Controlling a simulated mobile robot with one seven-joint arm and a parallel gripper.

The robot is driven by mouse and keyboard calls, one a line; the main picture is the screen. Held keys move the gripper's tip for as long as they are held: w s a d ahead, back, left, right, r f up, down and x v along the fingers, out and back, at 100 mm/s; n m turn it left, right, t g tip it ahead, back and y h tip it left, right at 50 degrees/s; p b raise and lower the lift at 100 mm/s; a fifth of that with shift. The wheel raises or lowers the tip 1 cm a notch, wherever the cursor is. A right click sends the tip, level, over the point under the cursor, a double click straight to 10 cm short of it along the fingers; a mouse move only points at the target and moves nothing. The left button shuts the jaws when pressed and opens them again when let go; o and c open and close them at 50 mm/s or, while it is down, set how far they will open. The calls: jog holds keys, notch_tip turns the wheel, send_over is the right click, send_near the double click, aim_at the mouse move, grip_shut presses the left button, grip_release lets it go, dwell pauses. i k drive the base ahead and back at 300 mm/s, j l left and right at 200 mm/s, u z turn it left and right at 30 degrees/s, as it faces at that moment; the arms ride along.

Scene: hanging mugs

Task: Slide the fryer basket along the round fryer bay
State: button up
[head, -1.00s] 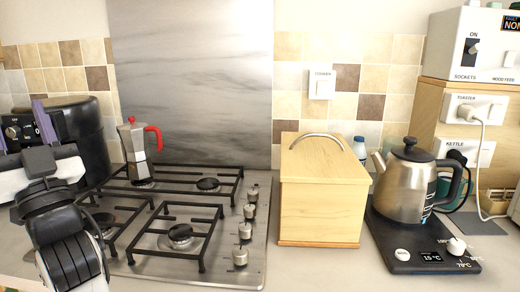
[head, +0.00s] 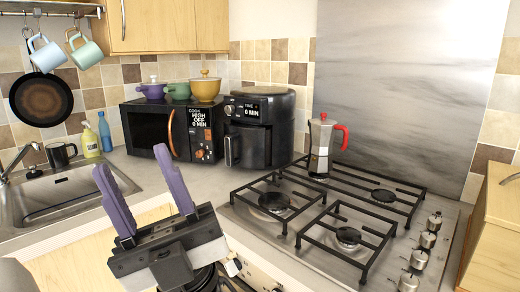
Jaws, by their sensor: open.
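The round black air fryer (head: 262,128) stands on the counter in the corner, between the microwave and the hob. Its basket front with the handle (head: 230,150) faces left and forward; the basket looks pushed in. My gripper (head: 145,192) is in the lower left of the head view, with two purple fingers spread apart and nothing between them. It is nearer the camera than the fryer, to the left of and below it, and not touching it.
A black microwave (head: 172,125) with several small pots on top stands left of the fryer. A moka pot (head: 321,145) stands on the gas hob (head: 340,225) to the right. A sink (head: 70,190) lies at left. Mugs (head: 46,52) hang above it. A wooden box (head: 492,235) is at the right edge.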

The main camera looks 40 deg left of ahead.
aim_at(249, 147)
jog(key=u, duration=1.9)
jog(key=i+l+u, duration=0.15)
jog(key=i+l, duration=0.15)
jog(key=i, duration=0.15)
jog(key=i+l+u, duration=0.15)
jog(key=i+l, duration=0.2)
jog(key=i, duration=0.15)
